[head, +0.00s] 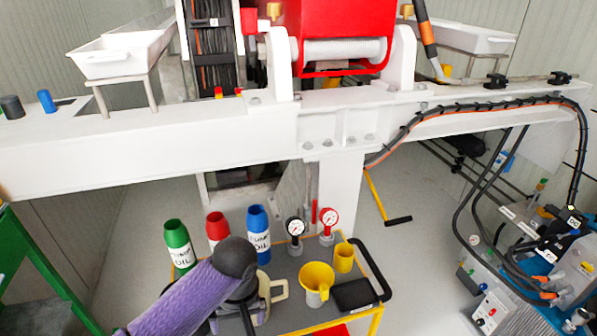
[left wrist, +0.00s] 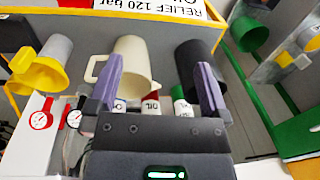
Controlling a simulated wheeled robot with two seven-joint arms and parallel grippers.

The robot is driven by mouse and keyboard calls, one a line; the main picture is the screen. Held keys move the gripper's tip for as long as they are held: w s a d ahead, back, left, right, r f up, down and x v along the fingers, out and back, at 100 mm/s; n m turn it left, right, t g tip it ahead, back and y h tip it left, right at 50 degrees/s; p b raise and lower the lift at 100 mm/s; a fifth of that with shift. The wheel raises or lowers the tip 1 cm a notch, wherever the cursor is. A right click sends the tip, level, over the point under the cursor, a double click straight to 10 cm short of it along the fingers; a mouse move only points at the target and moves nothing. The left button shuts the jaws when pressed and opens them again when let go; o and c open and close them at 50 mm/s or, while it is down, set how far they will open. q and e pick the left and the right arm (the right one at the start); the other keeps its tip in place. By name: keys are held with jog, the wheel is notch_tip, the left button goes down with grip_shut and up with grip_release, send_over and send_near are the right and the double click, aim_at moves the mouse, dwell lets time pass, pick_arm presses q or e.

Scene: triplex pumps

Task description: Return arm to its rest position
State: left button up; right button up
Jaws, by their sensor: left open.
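My left arm comes in from the lower left of the head view, purple with a dark joint, and bends down over the cart. My left gripper (left wrist: 159,88) shows best in the left wrist view: its two purple fingers are spread wide apart with nothing held between them. A cream jug (left wrist: 135,62) stands beyond the fingers, and a dark cylindrical vessel (left wrist: 197,60) is behind the right-hand finger. In the head view the cream jug (head: 277,293) is partly hidden by my left arm. The left fingertips are hard to make out there. My right gripper is not in view.
The grey cart (head: 285,266) carries green (head: 179,246), red (head: 217,230) and blue (head: 258,232) oil bottles, two gauges (head: 329,222), a yellow funnel (head: 316,283) and a black tray (head: 354,294). A white beam (head: 200,140) spans behind. A green frame (head: 45,270) stands left.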

pick_arm(q)
jog(key=a+n+y, duration=0.2)
jog(key=a, duration=1.1)
jog(key=s+a+f+m, duration=0.1)
jog(key=s+a+f, duration=0.35)
jog(key=f, duration=0.25)
jog(key=s+a+f+m, duration=0.1)
jog(key=s+a+f, duration=0.35)
jog(key=f, duration=0.25)
jog(key=s+a+f+m+y, duration=0.1)
jog(key=s+a+f+m, duration=0.2)
jog(key=s, duration=0.6)
jog(key=s+a+f+m+y, duration=0.1)
jog(key=s+a+f+m, duration=0.1)
jog(key=s+a, duration=0.5)
jog(key=s+a+f+m, duration=0.2)
jog(key=s+a+f, duration=0.1)
jog(key=s, duration=0.7)
jog(key=s+m, duration=0.1)
jog(key=s, duration=0.3)
jog(key=s+d+f+n+h, duration=0.1)
jog(key=d+f+h, duration=0.1)
jog(key=d, duration=0.9)
jog(key=s+d+f+h, duration=0.1)
jog(key=d+f, duration=0.4)
jog(key=d, duration=0.7)
jog(key=shift+s+d+n+g+h, duration=0.25)
jog(key=shift+n+g+h, duration=0.15)
jog(key=shift+h, duration=0.2)
jog(key=shift+f, duration=0.1)
